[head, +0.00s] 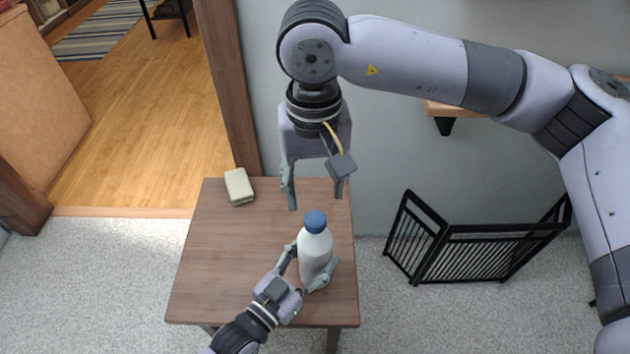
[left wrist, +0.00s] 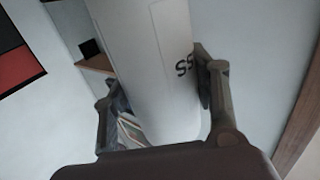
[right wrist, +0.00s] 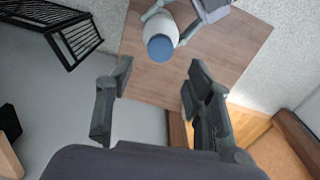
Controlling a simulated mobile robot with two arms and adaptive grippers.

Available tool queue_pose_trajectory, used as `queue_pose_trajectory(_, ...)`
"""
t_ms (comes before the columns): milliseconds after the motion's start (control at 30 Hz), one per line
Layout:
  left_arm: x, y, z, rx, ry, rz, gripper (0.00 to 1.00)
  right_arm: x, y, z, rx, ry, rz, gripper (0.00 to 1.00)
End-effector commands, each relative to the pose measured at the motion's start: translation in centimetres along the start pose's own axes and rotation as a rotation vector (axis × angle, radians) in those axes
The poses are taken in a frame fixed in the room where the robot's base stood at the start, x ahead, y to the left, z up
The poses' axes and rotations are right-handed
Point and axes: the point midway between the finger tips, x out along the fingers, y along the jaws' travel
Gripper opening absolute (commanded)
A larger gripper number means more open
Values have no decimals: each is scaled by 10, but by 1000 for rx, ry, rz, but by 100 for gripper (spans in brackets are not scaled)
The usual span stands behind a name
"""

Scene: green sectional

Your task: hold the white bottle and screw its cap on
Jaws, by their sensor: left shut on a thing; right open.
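The white bottle (head: 315,254) stands upright on the small wooden table (head: 225,260), with the blue cap (head: 316,222) on top of its neck. I cannot tell how tightly the cap sits. My left gripper (head: 308,272) is shut around the bottle's body. The left wrist view shows the bottle (left wrist: 155,70) between its two fingers (left wrist: 158,105). My right gripper (head: 316,196) is open and empty, above and behind the cap. In the right wrist view the cap (right wrist: 160,47) lies beyond the open fingers (right wrist: 152,92), apart from them.
A pale sponge-like block (head: 239,187) lies at the table's back left corner. A black metal gate (head: 470,246) stands on the floor to the right. A wall and a wooden post (head: 228,85) rise behind the table. The table's left half is mostly clear.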

Motion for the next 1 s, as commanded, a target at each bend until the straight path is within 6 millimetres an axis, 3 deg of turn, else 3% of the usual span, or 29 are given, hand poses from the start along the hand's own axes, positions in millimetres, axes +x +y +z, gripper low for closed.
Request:
queue_pose_trajectory(233, 0, 0, 0, 0, -1, 0, 0, -2, 0, 0, -255, 2, -7, 48)
queue_pose_trajectory(667, 0, 0, 0, 0, -1, 0, 0, -1, 0, 0, -290, 1, -8, 48)
queue_pose_trajectory(833, 0, 0, 0, 0, -1, 0, 0, 12, 0, 0, -289, 0, -8, 48)
queue_pose_trajectory(1000, 0, 0, 0, 0, -1, 0, 0, 39, 0, 0, -288, -2, -7, 48)
